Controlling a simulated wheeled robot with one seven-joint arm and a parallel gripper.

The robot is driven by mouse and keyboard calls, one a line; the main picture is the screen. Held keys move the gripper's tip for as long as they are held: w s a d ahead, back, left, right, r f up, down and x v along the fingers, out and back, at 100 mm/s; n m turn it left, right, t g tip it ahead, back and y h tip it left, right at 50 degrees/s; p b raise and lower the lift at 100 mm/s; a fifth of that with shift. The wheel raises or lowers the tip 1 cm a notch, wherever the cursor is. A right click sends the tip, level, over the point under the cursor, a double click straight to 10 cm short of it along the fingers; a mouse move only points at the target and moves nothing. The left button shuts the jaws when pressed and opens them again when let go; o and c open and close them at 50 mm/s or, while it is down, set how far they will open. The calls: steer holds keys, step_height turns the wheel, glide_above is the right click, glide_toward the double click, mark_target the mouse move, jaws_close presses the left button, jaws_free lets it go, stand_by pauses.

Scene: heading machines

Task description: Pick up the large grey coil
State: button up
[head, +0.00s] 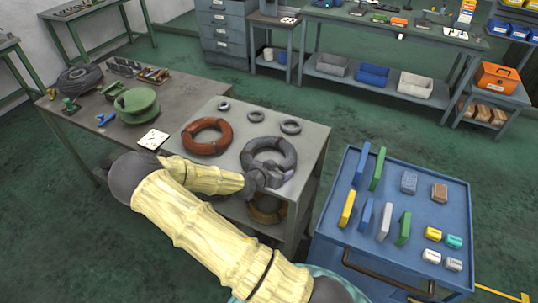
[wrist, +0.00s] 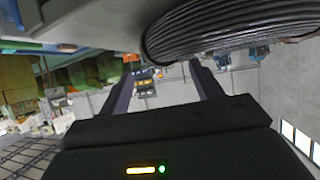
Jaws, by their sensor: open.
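The large grey coil (head: 288,155) lies flat on the grey table (head: 225,112), right of a red-brown coil (head: 207,136). My gripper (head: 258,180) is at the near side of the grey coil, covering part of its front edge. Whether they touch is unclear. In the wrist view, my gripper (wrist: 164,68) has its two dark fingers apart with nothing between them. The ridged dark coil (wrist: 225,25) fills the upper right there, beside and above the right finger; the rest of it is cut off.
A yellowish coil (head: 265,210) sits on the shelf below, partly hidden by my arm. A blue cart (head: 335,222) with blocks stands to the right. A workbench (head: 85,107) with a green spool (head: 136,103) adjoins at left.

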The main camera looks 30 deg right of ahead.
mark_target(285, 165)
stand_by(0.3)
steer(key=p+x, duration=0.3)
steer(key=x, duration=0.1)
steer(key=shift+w+d+f, duration=0.15)
steer(key=shift+w+d, duration=0.05)
steer(key=shift+w, duration=0.05)
steer(key=shift+w+d+f, duration=0.15)
steer(key=shift+d+f, duration=0.05)
steer(key=shift+f, duration=0.05)
steer(key=shift+r, duration=0.1)
jaws_close()
